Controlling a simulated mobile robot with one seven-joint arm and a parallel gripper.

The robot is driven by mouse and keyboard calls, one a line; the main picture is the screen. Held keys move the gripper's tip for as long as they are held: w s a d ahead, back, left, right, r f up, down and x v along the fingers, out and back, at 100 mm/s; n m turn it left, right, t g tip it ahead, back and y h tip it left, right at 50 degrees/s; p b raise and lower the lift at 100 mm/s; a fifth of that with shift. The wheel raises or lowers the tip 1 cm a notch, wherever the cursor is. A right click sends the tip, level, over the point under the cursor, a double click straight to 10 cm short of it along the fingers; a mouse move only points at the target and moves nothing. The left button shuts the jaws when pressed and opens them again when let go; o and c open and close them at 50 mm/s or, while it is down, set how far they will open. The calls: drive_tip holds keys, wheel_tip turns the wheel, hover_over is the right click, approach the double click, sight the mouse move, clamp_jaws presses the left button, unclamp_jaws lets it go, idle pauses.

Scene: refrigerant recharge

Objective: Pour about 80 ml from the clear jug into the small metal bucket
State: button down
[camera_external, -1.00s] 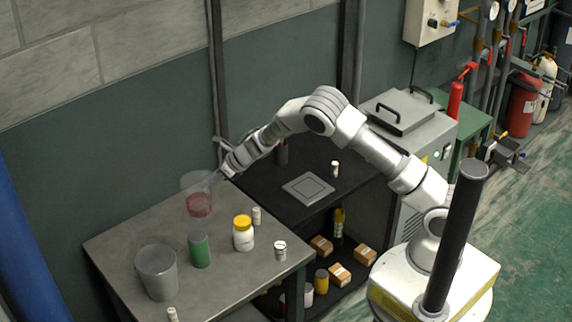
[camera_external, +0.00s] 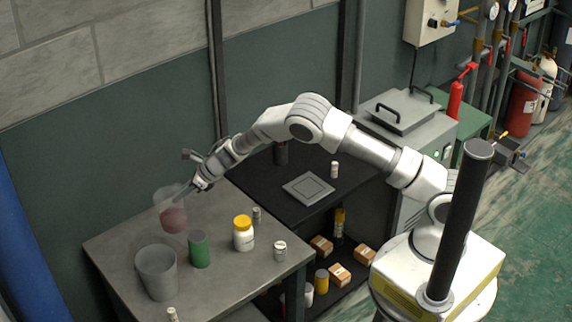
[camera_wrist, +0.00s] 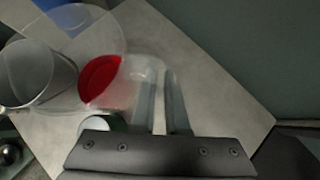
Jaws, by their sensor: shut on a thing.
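The clear jug (camera_external: 171,212) holds red liquid in its lower part and is raised above the table, tilted a little. My gripper (camera_external: 188,192) is shut on the jug's right side. In the wrist view the jug (camera_wrist: 112,82) is ahead of the gripper fingers (camera_wrist: 160,105), with the red liquid (camera_wrist: 98,80) showing through its wall. The small metal bucket (camera_external: 157,275) stands upright on the table, in front of and below the jug. It also shows at the left of the wrist view (camera_wrist: 28,75). I cannot see what is inside it.
A green can (camera_external: 199,249) stands just right of the bucket. A white jar with a yellow lid (camera_external: 243,234) and small white bottles (camera_external: 280,251) are farther right on the grey table (camera_external: 115,245). The wall is close behind the table.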

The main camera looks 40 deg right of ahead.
sight(184, 190)
drive_tip(key=r+b, duration=0.1)
drive_tip(key=s+a+r+n+t+h, duration=0.1)
drive_tip(key=a+r+h+b, duration=0.1)
drive_tip(key=shift+s+t+b, duration=0.25)
drive_tip(key=shift+t+b, duration=0.05)
drive_tip(key=shift+t, duration=0.1)
drive_tip(key=shift+s+a+f+n+h+b, duration=0.2)
drive_tip(key=shift+n+h+b, duration=0.15)
drive_tip(key=shift+b, duration=0.25)
drive_tip(key=shift+s+a+r+n+t+h+b, duration=0.3)
drive_tip(key=shift+s+a+t+h+b, duration=0.1)
drive_tip(key=shift+a+b, duration=0.15)
drive_tip(key=shift+s+a+r+n+t+h+b, duration=0.3)
drive_tip(key=shift+a+t+h+b, duration=0.1)
drive_tip(key=shift+b, duration=0.2)
drive_tip(key=shift+s+a+r+n+t+h, duration=0.2)
drive_tip(key=shift+a+r+t+h, duration=0.1)
drive_tip(key=shift+r, duration=0.25)
drive_tip(key=shift+s+a+r+n+t+h, duration=0.2)
drive_tip(key=shift+r+t, duration=0.1)
drive_tip(key=shift+r, duration=0.25)
drive_tip(key=shift+s+a+b, duration=0.1)
drive_tip(key=shift+a+b, duration=0.05)
drive_tip(key=shift+b, duration=0.3)
drive_tip(key=shift+s+a+r+n+t+h+b, duration=0.2)
drive_tip(key=shift+n+t+h+b, duration=0.15)
drive_tip(key=shift+t+h+b, duration=0.15)
drive_tip(key=shift+s+a+r, duration=0.1)
drive_tip(key=shift+a+r, duration=0.05)
drive_tip(key=shift+r, duration=0.15)
